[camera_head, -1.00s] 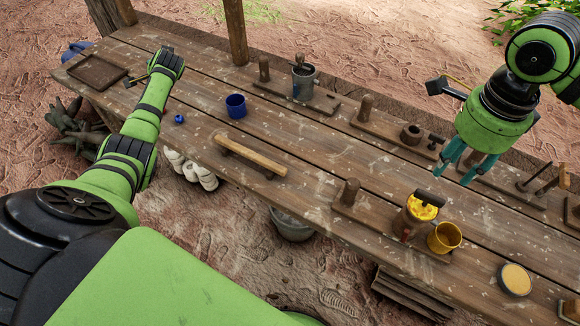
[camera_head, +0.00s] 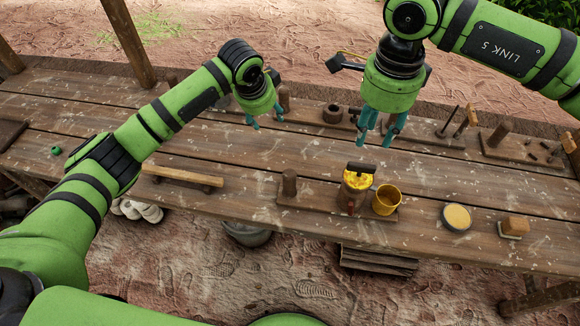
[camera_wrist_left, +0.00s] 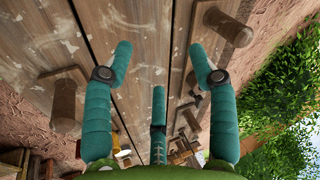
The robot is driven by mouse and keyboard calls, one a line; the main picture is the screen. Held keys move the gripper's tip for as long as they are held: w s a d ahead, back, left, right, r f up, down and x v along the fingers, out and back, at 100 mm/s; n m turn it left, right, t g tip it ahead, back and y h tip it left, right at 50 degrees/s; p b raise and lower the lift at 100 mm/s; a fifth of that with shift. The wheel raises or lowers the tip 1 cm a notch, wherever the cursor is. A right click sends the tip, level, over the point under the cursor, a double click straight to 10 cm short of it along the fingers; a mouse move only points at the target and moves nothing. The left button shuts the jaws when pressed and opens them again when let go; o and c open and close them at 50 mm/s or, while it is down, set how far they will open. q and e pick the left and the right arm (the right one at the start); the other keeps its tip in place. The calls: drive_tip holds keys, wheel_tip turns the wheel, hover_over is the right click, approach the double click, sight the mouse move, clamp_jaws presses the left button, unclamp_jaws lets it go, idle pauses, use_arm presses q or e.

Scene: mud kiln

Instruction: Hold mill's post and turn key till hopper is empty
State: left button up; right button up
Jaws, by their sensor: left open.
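The mill (camera_head: 352,200) stands on a wooden board in the middle of the bench, with a dark key handle (camera_head: 361,167) across its top. Yellow material (camera_head: 357,180) fills its hopper. The wooden post (camera_head: 289,183) rises from the left end of the same board. My left gripper (camera_head: 266,120) is open and empty above the bench, behind and left of the post. Its spread fingers show in the left wrist view (camera_wrist_left: 160,70). My right gripper (camera_head: 378,138) is open and empty above the bench, behind the mill. Neither gripper touches the mill.
A yellow cup (camera_head: 386,200) stands right of the mill. A round dish of yellow material (camera_head: 456,217) and a brown block (camera_head: 515,225) lie farther right. A wooden bar (camera_head: 182,176) lies to the left. Other boards with posts line the back edge (camera_head: 502,133).

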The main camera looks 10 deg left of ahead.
sight(290, 186)
use_arm(q)
drive_tip(key=s+d+m+g, duration=0.1)
drive_tip(key=s+d, duration=0.1)
drive_tip(key=s, duration=0.2)
drive_tip(key=s+d+f+m+g, duration=0.1)
drive_tip(key=s+d+m, duration=0.1)
drive_tip(key=s+d, duration=0.1)
drive_tip(key=s+d+f+m+g, duration=0.1)
drive_tip(key=s+d+g, duration=0.1)
drive_tip(key=s, duration=0.3)
drive_tip(key=shift+s+d+f+m+y, duration=0.15)
drive_tip(key=shift+s+d+m, duration=0.05)
drive_tip(key=shift+d, duration=0.2)
drive_tip(key=shift+s+d+f+m+y, duration=0.1)
drive_tip(key=shift+s+d+m+y, duration=0.1)
drive_tip(key=shift+d, duration=0.15)
drive_tip(key=f, duration=0.6)
drive_tip(key=shift+s, duration=0.25)
drive_tip(key=shift+f, duration=0.65)
clamp_jaws()
